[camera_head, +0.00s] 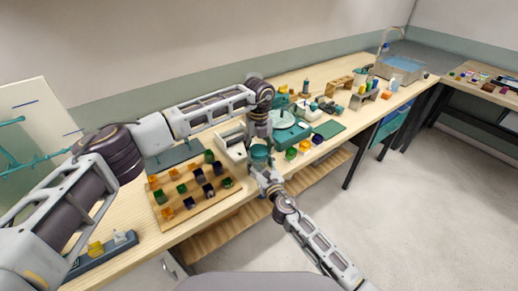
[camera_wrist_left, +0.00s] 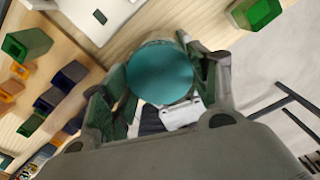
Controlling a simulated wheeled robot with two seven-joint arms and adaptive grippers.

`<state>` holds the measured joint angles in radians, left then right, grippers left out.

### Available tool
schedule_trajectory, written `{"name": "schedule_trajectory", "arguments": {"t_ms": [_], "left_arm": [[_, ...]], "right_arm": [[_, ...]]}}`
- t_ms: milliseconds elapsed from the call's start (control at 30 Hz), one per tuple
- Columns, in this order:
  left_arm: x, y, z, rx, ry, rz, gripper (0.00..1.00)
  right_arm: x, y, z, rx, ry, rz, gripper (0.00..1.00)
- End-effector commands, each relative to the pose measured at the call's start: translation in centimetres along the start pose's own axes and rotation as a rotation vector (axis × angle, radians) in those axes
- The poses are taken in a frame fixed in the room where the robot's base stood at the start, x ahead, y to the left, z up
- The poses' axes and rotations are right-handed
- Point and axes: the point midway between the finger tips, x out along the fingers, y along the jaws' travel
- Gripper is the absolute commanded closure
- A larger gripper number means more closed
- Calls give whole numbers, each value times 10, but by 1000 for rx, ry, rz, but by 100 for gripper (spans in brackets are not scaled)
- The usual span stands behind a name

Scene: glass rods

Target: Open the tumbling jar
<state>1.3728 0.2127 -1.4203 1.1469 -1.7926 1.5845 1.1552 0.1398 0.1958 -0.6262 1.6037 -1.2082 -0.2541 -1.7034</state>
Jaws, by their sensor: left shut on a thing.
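The tumbling jar shows as a teal round top (camera_wrist_left: 160,72) in the left wrist view, between my left gripper's fingers (camera_wrist_left: 158,88). In the head view the teal jar (camera_head: 260,153) is at the table's front edge, with my left gripper (camera_head: 259,143) right above it, shut on it. My right gripper (camera_head: 263,173) comes up from the lower right and is close against the jar's lower side. Its fingers are too small and covered to tell if they grip. Most of the jar's body is hidden.
A wooden board (camera_head: 165,212) with several coloured glass pieces lies left of the jar. A white device (camera_head: 233,143) stands just behind it. A teal machine (camera_head: 290,133) and several coloured blocks are to the right. Open floor (camera_head: 400,190) lies in front of the table.

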Motion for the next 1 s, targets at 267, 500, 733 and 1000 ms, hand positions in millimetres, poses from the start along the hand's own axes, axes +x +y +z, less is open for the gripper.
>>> {"name": "schedule_trajectory", "arguments": {"t_ms": [267,500,733,1000], "left_arm": [[-7,0,1,0,-2,-2,68],[-12,0,0,0,-2,-2,68],[-17,0,0,0,-1,-2,68],[-19,0,0,0,0,-1,68]], "right_arm": [[0,0,0,-1,1,0,100],[0,0,0,-1,1,0,100],[0,0,-1,-1,1,0,100],[0,0,-1,-1,1,0,100]]}}
